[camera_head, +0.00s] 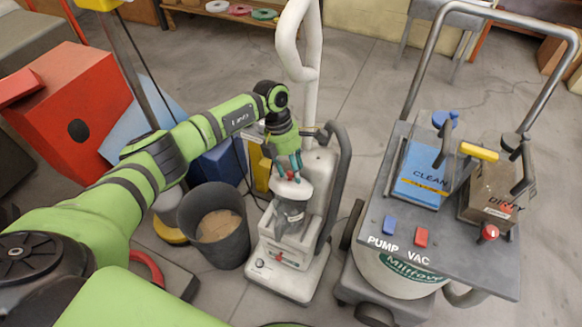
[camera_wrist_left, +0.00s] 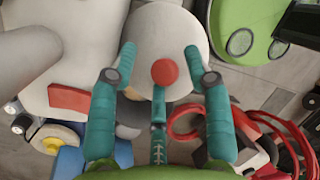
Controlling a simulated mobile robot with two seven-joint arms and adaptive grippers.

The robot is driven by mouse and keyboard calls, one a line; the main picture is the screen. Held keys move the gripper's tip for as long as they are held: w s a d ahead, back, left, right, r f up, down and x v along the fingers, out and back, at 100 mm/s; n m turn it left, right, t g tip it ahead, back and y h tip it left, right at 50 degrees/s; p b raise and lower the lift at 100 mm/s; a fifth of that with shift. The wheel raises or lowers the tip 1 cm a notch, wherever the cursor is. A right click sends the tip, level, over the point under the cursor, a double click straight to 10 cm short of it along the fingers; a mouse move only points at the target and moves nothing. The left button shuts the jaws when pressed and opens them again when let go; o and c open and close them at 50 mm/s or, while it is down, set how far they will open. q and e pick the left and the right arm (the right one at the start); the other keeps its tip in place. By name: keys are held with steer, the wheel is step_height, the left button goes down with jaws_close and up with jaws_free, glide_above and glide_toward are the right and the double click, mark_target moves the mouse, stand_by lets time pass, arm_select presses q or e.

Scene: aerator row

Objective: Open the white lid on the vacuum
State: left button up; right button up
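The white upright vacuum (camera_head: 285,260) stands on the floor in the middle of the head view. Its white lid (camera_head: 292,190) sits on top of a clear grey canister (camera_head: 290,215); it looks closed. In the left wrist view the lid (camera_wrist_left: 160,35) is round with a red knob (camera_wrist_left: 165,72). My left gripper (camera_head: 288,172) points down just above the lid. In the wrist view its teal fingers (camera_wrist_left: 152,52) are spread, with the knob between them; I cannot tell whether they touch the lid. My right gripper is not in view.
A dark bin (camera_head: 212,230) stands left of the vacuum. A grey cart (camera_head: 450,250) with pump and vac switches stands to the right. A red box (camera_head: 80,110) is at the far left. Clear floor (camera_head: 355,60) lies behind the vacuum.

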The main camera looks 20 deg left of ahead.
arm_select(q)
steer(key=shift+s+a+r, duration=0.1)
steer(key=shift+a+r, duration=0.05)
steer(key=v, duration=0.7)
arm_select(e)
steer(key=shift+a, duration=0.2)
arm_select(q)
steer(key=shift+r, duration=0.1)
steer(key=shift+c, duration=0.4)
